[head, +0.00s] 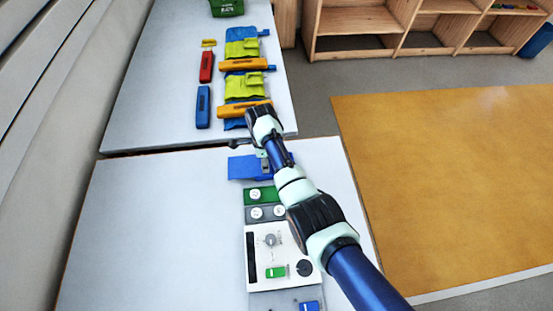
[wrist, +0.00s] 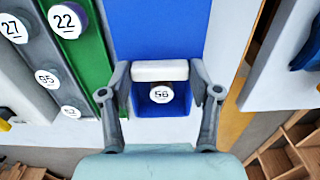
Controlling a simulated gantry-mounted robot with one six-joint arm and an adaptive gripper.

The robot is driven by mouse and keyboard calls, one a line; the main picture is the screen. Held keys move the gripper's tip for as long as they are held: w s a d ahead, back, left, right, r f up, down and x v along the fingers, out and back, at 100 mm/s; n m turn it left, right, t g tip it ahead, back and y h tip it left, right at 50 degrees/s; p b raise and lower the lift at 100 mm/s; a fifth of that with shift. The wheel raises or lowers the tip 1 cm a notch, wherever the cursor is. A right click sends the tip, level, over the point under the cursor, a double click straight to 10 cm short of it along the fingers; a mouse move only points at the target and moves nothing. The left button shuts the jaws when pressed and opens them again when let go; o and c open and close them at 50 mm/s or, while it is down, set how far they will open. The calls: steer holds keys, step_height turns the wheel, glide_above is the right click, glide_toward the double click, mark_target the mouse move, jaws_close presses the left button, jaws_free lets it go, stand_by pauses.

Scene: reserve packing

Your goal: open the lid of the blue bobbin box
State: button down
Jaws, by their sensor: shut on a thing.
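The blue bobbin box (head: 240,168) sits at the back of the near table, partly hidden by my arm in the head view. In the wrist view its broad blue surface (wrist: 158,30) fills the upper middle. A white handle bar (wrist: 160,70) lies across it, between my fingers. Just below the bar, a blue recess shows a white disc marked 56 (wrist: 161,94). My gripper (wrist: 160,78) is shut on the white handle, one finger at each end. In the head view my gripper (head: 262,155) is over the box, its fingertips hard to make out. I cannot tell how far the lid is raised.
Green and grey strips with numbered white discs (head: 256,196) lie close in front of the box. A white panel (head: 262,240) with small parts lies nearer. The far table holds orange, red and blue cases (head: 245,64). The near table's left side is clear.

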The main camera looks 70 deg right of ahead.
mark_target(259, 165)
steer(key=shift+w+a, duration=0.3)
steer(key=shift+w, duration=0.2)
steer(key=shift+w+a, duration=0.25)
steer(key=shift+w, duration=0.25)
steer(key=shift+c, duration=1.2)
jaws_free()
steer(key=shift+s, duration=0.1)
step_height(259, 165, up, 12)
